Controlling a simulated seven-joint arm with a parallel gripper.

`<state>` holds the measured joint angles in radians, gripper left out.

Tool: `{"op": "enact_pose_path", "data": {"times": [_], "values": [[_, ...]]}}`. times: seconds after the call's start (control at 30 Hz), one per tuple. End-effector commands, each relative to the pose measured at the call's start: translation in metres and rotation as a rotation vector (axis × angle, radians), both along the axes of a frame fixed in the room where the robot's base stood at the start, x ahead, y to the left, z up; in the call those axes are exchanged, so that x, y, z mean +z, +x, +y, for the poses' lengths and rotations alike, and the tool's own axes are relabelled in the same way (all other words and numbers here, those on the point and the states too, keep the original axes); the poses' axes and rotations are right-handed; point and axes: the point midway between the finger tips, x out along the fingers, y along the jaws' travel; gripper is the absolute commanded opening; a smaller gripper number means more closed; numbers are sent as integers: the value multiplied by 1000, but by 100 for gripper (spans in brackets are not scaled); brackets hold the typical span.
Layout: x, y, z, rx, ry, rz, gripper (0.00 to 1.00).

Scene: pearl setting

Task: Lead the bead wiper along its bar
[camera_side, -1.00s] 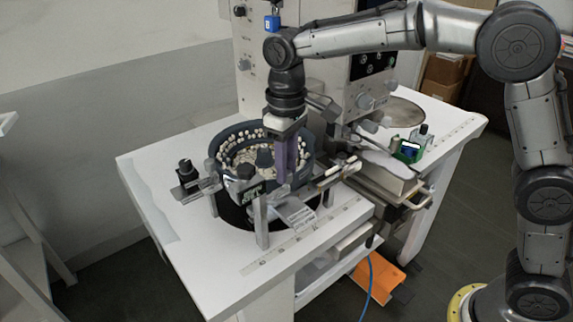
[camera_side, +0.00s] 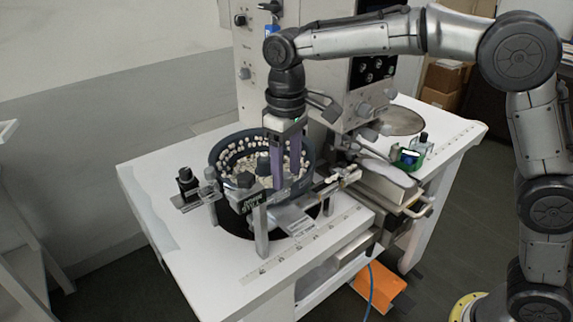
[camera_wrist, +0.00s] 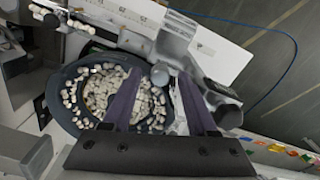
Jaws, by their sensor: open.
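A dark round bowl (camera_side: 305,150) of pale beads stands on the white table. It also shows in the wrist view (camera_wrist: 62,118). A bar (camera_side: 315,190) on posts crosses in front of the bowl. A dark knob (camera_side: 263,162) stands on a fitting at the bowl's near side; I cannot tell for certain which fitting is the bead wiper. My gripper (camera_side: 287,183) points down over the bowl's near right part, its purple fingers apart. In the wrist view the gripper (camera_wrist: 160,75) has a round grey knob (camera_wrist: 160,76) showing between its fingertips; contact is unclear.
A dark-topped fitting (camera_side: 187,182) stands left of the bowl. A grey plate (camera_side: 293,218) lies at its near side. A machine housing (camera_side: 375,75) rises behind. A green holder (camera_side: 412,155) stands on the right. The table's left front (camera_side: 180,235) is clear.

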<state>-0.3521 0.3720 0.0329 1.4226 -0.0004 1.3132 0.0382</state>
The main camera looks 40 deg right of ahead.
Motion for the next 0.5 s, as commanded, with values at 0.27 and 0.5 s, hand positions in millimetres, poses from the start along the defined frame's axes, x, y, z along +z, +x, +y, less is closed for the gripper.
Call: {"op": "enact_pose_path", "data": {"times": [0.27,0.5], "values": [[25,1,0,0,1,-4,58],[78,1,1,0,2,-5,58]]}}
